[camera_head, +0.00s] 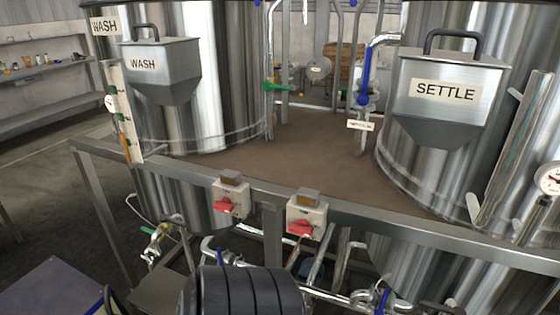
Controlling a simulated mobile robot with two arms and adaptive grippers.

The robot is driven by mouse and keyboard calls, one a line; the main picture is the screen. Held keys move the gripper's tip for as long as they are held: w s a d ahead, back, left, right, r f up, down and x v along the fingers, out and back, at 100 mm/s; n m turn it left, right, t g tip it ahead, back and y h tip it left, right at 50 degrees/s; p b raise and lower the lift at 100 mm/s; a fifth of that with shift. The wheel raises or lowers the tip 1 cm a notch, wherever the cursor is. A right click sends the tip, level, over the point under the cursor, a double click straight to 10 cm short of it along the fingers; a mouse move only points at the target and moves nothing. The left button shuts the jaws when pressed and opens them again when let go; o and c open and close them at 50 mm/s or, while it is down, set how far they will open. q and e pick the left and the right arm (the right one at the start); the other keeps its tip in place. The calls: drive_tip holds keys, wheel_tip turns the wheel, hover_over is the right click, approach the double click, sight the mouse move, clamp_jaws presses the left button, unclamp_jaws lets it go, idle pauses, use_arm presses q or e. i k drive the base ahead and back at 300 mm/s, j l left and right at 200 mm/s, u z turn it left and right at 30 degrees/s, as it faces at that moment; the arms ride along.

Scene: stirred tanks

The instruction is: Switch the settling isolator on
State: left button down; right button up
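Two isolator boxes with red handles are fixed to the front of the metal rail. The left isolator (231,194) is on the side of the tank marked WASH. The right isolator (307,211) is nearer the tank marked SETTLE (445,89), so it looks like the settling one. Its red handle (300,228) appears to lie roughly crosswise, much like the left red handle (223,206). The small plates on top of both boxes cannot be read, and no on or off marking is legible.
The metal rail (400,227) runs across in front of both tanks, with a brown platform (315,150) behind it. Pipes and a blue-handled valve (383,300) crowd the space below. A gauge (548,179) is at the right edge. Open floor shows at the left.

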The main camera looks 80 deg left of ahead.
sight(302, 226)
drive_tip(key=u, duration=2.2)
